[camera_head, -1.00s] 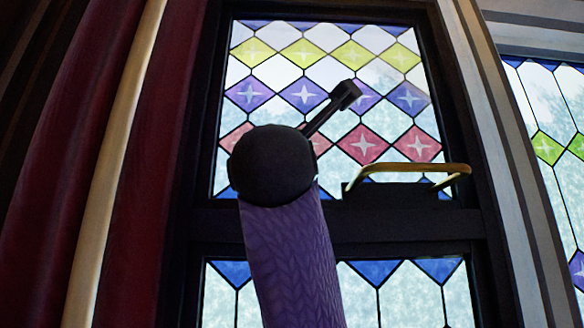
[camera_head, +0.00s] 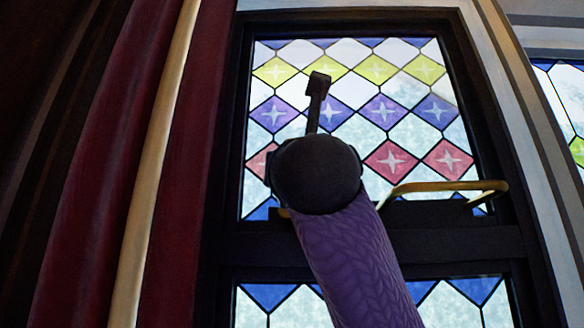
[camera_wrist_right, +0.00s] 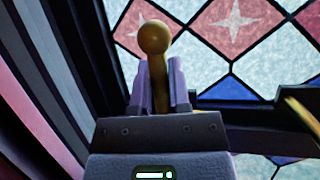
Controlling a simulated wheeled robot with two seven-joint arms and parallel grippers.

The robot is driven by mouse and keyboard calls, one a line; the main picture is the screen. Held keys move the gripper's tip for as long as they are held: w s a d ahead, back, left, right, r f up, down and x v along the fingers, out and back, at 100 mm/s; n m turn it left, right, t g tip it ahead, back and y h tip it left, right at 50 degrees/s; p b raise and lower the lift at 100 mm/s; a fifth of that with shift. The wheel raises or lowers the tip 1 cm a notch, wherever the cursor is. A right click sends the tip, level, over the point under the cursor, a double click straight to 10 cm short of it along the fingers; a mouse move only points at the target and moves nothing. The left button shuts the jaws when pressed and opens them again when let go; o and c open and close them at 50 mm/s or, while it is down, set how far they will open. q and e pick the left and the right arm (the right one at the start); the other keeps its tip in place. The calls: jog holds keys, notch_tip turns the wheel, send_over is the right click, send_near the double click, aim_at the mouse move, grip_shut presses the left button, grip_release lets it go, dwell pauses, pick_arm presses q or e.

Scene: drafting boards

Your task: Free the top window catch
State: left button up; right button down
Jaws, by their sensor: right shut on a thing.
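In the right wrist view, a brass catch lever with a round knob (camera_wrist_right: 153,40) stands upright in front of the window frame. My right gripper (camera_wrist_right: 160,78) is shut on it, one finger on each side, with the knob above the fingertips. In the head view, my right arm with its purple sleeve and dark round joint covers the gripper and most of the catch. Only a small brass bit (camera_head: 283,213) shows left of the joint. My left gripper is in neither view.
A brass bar handle (camera_head: 445,187) sits on the dark window frame (camera_head: 440,244), right of my arm. Leaded panes of coloured diamonds (camera_head: 390,160) fill the window. A dark red curtain (camera_head: 175,150) and a pale pole (camera_head: 155,150) are to the left.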

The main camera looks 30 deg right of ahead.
jog(key=shift+w+f, duration=0.1)
jog(key=shift+f, duration=0.05)
jog(key=c, duration=0.9)
grip_release()
jog(key=b+v, duration=0.6)
jog(key=v, duration=0.4)
